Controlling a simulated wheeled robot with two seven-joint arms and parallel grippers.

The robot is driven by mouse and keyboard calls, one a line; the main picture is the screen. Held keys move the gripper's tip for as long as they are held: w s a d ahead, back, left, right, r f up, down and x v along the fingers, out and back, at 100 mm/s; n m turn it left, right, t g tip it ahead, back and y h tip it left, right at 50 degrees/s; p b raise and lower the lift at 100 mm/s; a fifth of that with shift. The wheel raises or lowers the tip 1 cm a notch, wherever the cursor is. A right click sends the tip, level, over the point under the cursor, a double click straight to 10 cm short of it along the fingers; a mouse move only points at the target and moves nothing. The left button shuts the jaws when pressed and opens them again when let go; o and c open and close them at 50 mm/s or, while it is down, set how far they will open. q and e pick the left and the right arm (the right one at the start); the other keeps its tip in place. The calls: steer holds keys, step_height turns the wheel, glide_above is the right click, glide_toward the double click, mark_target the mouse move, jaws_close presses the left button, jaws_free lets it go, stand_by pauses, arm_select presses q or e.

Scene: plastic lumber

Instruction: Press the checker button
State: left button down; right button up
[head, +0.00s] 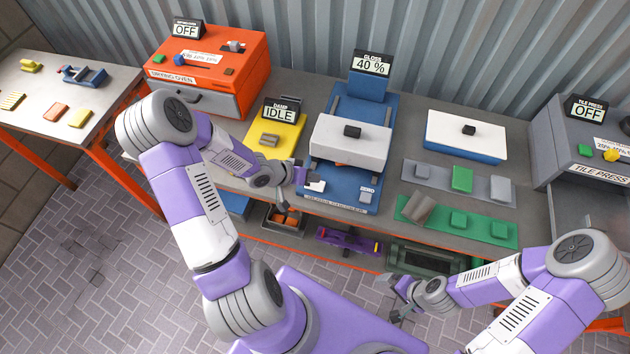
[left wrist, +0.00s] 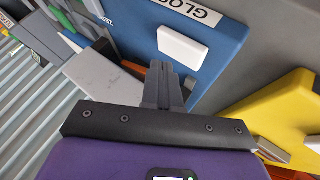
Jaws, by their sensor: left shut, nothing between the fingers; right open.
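The gloss checker is a blue unit (head: 340,190) in the middle of the bench, with a white cover block across it and a display reading 40 %. A white button-like block (head: 317,187) sits at its front left; it also shows on the blue base in the left wrist view (left wrist: 182,47). My left gripper (head: 309,181) is shut and empty. Its fingertips (left wrist: 165,72) are beside the white block, over the blue base; I cannot tell whether they touch it. My right gripper (head: 400,302) is open and empty, low in front of the bench.
A yellow damp unit (head: 273,138) reading IDLE stands left of the checker. An orange drying oven (head: 225,62) is further left. A white-topped block (head: 466,136) and grey and green trays (head: 415,208) lie right. A tile press (head: 590,130) stands at the far right.

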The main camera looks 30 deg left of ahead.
mark_target(312, 185)
arm_select(q)
step_height(312, 185, up, 5)
steer(key=p, duration=0.6)
steer(key=shift+r, duration=0.1)
stand_by(0.4)
stand_by(0.5)
